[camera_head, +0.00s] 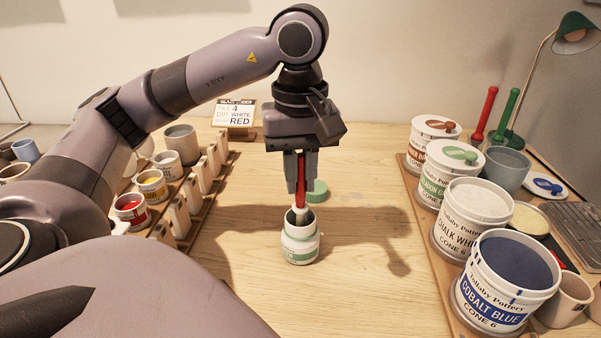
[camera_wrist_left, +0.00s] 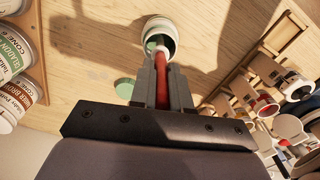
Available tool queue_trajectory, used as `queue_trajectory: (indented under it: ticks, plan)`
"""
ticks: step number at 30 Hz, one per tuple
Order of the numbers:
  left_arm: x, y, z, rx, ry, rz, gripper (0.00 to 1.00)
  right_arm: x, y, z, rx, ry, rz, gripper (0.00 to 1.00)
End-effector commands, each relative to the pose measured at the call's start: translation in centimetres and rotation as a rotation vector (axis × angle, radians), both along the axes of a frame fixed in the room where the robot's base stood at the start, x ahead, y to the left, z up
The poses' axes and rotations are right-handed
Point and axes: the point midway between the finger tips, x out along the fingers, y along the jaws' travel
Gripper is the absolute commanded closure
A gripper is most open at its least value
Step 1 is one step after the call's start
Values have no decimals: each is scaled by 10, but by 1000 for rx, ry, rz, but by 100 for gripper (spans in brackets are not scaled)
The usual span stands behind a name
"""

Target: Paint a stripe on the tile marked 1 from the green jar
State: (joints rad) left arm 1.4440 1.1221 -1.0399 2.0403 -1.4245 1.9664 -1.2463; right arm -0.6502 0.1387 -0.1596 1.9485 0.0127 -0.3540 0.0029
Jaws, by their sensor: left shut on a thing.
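My left gripper (camera_head: 300,188) points straight down over the table, shut on a red-handled brush (camera_head: 300,172). The brush is upright, and its lower end is at the mouth of the open jar with a green label (camera_head: 301,246). Whether the bristles touch glaze is hidden. In the left wrist view, the brush (camera_wrist_left: 161,72) runs between the fingers to the mouth of the jar (camera_wrist_left: 160,28). A green lid (camera_head: 316,191) lies on the table behind the jar. Pale tiles stand in a wooden rack (camera_head: 190,222) at left; I cannot read a 1 on any. My right gripper is out of view.
Red, yellow and other small jars (camera_head: 131,211) stand left of the rack. A card (camera_head: 234,113) reading "TILE 4, DIP WHITE, RED" stands behind. Large glaze tubs (camera_head: 506,281) fill a wooden tray at right. The table between jar and tray is clear.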

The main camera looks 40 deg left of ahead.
Motion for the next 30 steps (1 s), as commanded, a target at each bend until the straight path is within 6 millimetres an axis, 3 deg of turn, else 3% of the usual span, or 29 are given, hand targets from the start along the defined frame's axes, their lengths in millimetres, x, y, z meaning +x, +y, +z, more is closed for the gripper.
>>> queue_trajectory:
  ticks: [30]
  plan:
    - [0,0,72,-1,-1,0,100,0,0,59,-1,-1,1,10]
